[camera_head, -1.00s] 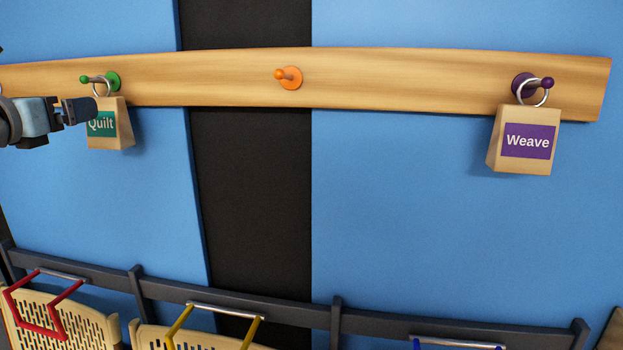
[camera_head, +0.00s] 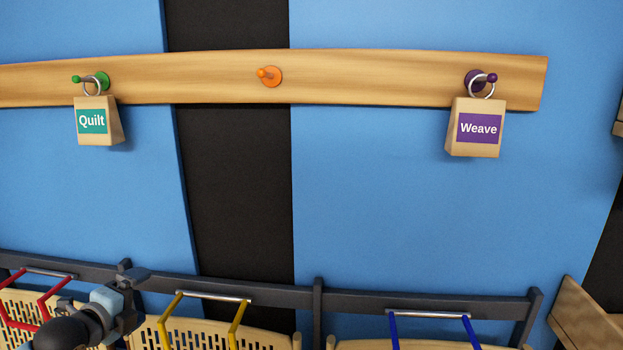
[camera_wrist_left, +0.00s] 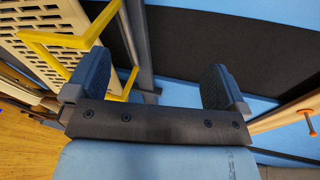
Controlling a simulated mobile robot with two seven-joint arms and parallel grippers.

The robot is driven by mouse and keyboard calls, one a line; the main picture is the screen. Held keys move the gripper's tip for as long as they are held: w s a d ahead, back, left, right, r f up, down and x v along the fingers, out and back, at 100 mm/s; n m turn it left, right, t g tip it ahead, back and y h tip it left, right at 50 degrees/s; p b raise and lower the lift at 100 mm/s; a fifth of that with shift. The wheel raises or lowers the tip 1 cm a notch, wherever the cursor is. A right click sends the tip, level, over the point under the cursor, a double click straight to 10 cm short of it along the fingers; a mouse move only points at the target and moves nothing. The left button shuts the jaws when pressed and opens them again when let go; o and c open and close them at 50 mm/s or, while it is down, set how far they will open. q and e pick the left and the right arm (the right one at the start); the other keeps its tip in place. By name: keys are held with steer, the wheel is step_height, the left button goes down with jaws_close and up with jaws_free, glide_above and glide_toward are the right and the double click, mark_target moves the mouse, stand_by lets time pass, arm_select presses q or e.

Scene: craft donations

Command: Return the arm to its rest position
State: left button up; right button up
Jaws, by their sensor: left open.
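My left gripper (camera_head: 130,275) is low at the left in the head view, in front of the dark rail and between the red-handled and yellow-handled baskets. In the left wrist view its two dark fingers (camera_wrist_left: 155,82) stand wide apart with nothing between them. The Quilt block (camera_head: 97,122), wooden with a green label, hangs by its ring from the green peg (camera_head: 98,80), well above the gripper. The Weave block (camera_head: 476,128), with a purple label, hangs from the purple peg (camera_head: 478,79). My right gripper is not in view.
The orange peg (camera_head: 269,76) on the wooden board (camera_head: 370,77) is bare. Baskets with red (camera_head: 15,322), yellow (camera_head: 238,325) and blue (camera_head: 394,330) handles hang along the dark rail (camera_head: 270,288). The yellow handle (camera_wrist_left: 62,40) is close to one finger in the wrist view.

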arm_select(q)
steer(key=s+d+f+n+g, duration=0.1)
steer(key=s+d+f+n, duration=0.25)
steer(key=f, duration=0.35)
steer(key=s+d+f+n, duration=0.3)
steer(key=s+f+n, duration=0.15)
steer(key=f, duration=0.35)
steer(key=s+d+f+n+g, duration=0.1)
steer(key=s+d+f+n, duration=0.2)
steer(key=s+f, duration=0.3)
steer(key=s+d+f+n+g, duration=0.1)
steer(key=s+d+f+n, duration=0.2)
steer(key=s, duration=0.4)
steer(key=s+d+f+n, duration=0.4)
steer(key=s+f+n, duration=0.2)
steer(key=s+f, duration=0.1)
steer(key=shift+s+d+f+g+y, duration=0.2)
steer(key=shift+s+f+g+y, duration=0.1)
steer(key=shift+s+f+g, duration=0.1)
steer(key=shift+w, duration=0.1)
